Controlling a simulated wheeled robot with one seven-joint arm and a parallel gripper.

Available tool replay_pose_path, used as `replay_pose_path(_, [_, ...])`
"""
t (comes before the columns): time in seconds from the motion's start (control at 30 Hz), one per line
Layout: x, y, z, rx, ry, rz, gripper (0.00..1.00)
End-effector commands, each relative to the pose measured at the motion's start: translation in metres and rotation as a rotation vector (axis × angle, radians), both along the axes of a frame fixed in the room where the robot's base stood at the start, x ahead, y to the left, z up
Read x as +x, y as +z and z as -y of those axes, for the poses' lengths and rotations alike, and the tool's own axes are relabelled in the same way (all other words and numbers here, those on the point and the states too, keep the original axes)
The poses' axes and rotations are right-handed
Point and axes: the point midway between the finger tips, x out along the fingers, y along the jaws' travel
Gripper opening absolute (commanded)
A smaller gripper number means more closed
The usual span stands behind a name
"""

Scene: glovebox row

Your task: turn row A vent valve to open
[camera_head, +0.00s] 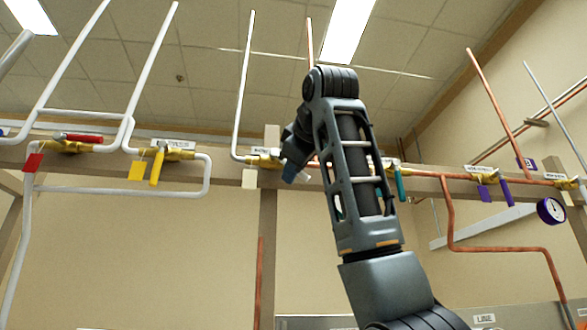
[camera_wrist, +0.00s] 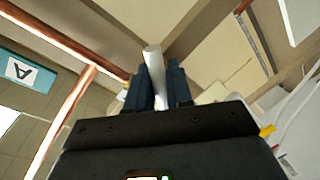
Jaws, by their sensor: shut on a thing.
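My gripper (camera_wrist: 160,88) is shut on a white lever handle (camera_wrist: 154,66), which stands up between the two dark fingers in the wrist view. In the head view my gripper (camera_head: 296,152) is at the pipe rail, just right of a brass valve (camera_head: 262,160) with a white tag (camera_head: 249,179) hanging below it. The arm and gripper hide most of this valve's handle in the head view. The valve labels are too small to read. A teal sign with the letter A (camera_wrist: 24,72) shows at the left of the wrist view.
Other valves line the rail: a red handle (camera_head: 80,138), a yellow handle (camera_head: 156,168), a teal handle (camera_head: 399,184) and a purple handle (camera_head: 506,192). Copper pipes (camera_head: 449,215) run below the rail there.

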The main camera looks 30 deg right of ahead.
Motion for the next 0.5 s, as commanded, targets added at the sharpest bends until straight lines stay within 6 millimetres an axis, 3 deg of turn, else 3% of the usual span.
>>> replay_pose_path(0.27, [0.0001,0.0006,-0.0011,-0.001,0.003,0.002,0.0])
replay_pose_path(0.3, [0.0001,0.0007,-0.001,-0.001,0.003,0.002,0.21])
replay_pose_path(0.5, [0.0,0.0007,-0.0008,0.0,0.002,0.003,0.37])
